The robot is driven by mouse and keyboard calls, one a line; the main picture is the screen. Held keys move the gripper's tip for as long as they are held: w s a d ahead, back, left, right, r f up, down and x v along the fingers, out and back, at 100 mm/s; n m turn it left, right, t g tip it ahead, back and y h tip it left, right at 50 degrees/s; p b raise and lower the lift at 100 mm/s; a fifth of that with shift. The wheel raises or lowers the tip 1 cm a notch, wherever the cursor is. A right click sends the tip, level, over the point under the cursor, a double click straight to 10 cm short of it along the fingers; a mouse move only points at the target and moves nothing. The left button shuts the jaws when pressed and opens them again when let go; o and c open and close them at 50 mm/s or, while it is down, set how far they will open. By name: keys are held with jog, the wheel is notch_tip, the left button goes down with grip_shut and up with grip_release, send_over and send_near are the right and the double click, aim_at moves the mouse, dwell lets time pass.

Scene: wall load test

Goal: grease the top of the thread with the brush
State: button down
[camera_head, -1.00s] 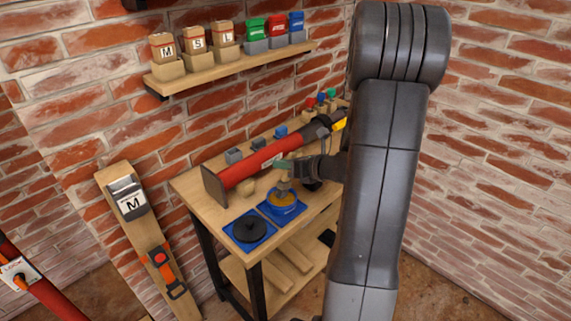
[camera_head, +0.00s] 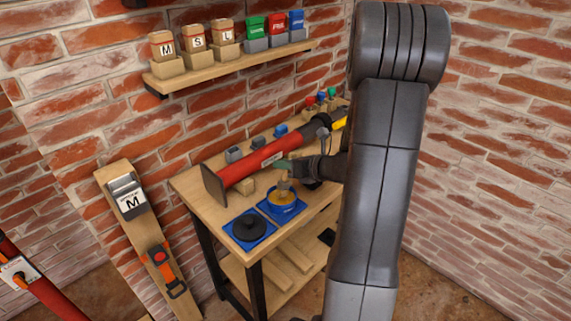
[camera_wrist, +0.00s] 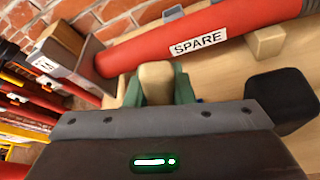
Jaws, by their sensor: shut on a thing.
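My gripper (camera_head: 285,166) is shut on the brush (camera_head: 284,184), with its green fingertips on either side of the wooden handle (camera_wrist: 156,82). The brush points down over an open round tin of amber grease (camera_head: 283,199) in a blue holder. Its bristles are too small to tell whether they touch the grease. A red prop tube marked SPARE (camera_head: 250,170) lies along the bench beyond the gripper, and also shows in the wrist view (camera_wrist: 215,38). Its right part is dark, with a yellow patch; I cannot make out a thread there.
A black round lid (camera_head: 249,228) lies on a blue pad left of the tin. The bench (camera_head: 190,182) stands against a brick wall below a shelf (camera_head: 235,66) of boxes. A black block (camera_wrist: 282,98) is close right of my gripper. A plank (camera_head: 147,232) leans at left.

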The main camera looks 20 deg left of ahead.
dwell(0.4)
notch_tip(320, 180, up, 7)
jog(key=p, duration=0.6)
jog(key=shift+d+f, duration=0.1)
dwell(0.7)
